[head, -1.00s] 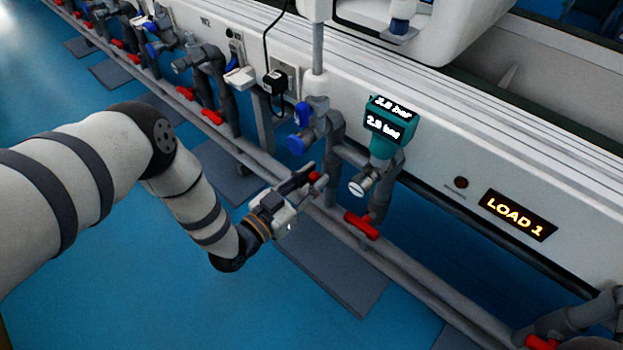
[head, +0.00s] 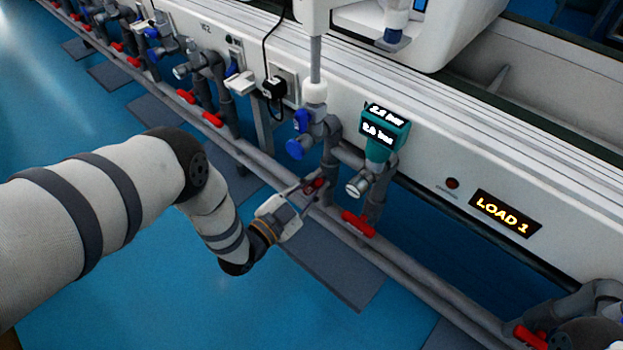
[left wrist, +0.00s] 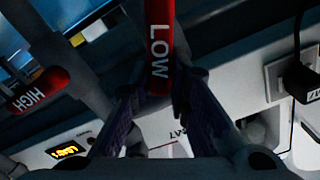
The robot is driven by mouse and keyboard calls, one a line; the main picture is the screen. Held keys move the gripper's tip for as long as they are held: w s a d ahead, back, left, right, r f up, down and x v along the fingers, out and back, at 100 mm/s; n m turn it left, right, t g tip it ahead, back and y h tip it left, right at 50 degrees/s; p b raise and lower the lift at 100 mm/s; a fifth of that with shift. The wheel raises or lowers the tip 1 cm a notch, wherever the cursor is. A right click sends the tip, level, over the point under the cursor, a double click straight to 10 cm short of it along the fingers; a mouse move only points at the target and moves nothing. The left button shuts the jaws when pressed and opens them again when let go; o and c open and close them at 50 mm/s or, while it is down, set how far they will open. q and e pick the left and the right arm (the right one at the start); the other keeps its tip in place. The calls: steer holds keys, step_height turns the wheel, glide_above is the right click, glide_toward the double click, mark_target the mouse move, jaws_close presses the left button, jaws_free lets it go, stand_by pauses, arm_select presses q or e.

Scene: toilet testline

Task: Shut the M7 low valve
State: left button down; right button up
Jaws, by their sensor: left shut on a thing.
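The red LOW valve handle (left wrist: 158,45) runs between my left gripper's fingers in the left wrist view, with its label facing the camera. In the head view only a small red part of this handle (head: 316,183) shows beside the fingers. My left gripper (head: 314,190) is shut on it, at the grey pipe left of the pressure gauge. Its dark fingers (left wrist: 160,88) flank the handle in the wrist view. The handle's exact angle to its pipe is hard to tell.
The red HIGH handle (left wrist: 37,91) is close by; a red handle (head: 358,224) lies right of the gripper in the head view. The teal gauge (head: 385,135), blue-handled valve (head: 302,121) and long grey rail pipes (head: 400,264) are near. Blue floor (head: 150,270) is open at left.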

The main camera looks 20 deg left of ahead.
arm_select(q)
steer(key=m, duration=0.3)
steer(key=shift+s+d+f+p, duration=0.1)
steer(key=shift+d+f+p, duration=0.05)
steer(key=shift+d+p, duration=0.15)
steer(key=shift+s+d+f+m, duration=0.1)
steer(key=shift+f+m, duration=0.25)
steer(key=shift+m, duration=1.2)
steer(key=shift+d+f+m, duration=0.15)
steer(key=shift+f+m, duration=0.2)
steer(key=shift+m, duration=1.25)
steer(key=shift+s+d+f+m, duration=0.1)
steer(key=shift+f+m, duration=0.25)
steer(key=shift+m, duration=1.2)
steer(key=c, duration=1.5)
jaws_free()
steer(key=v, duration=1.2)
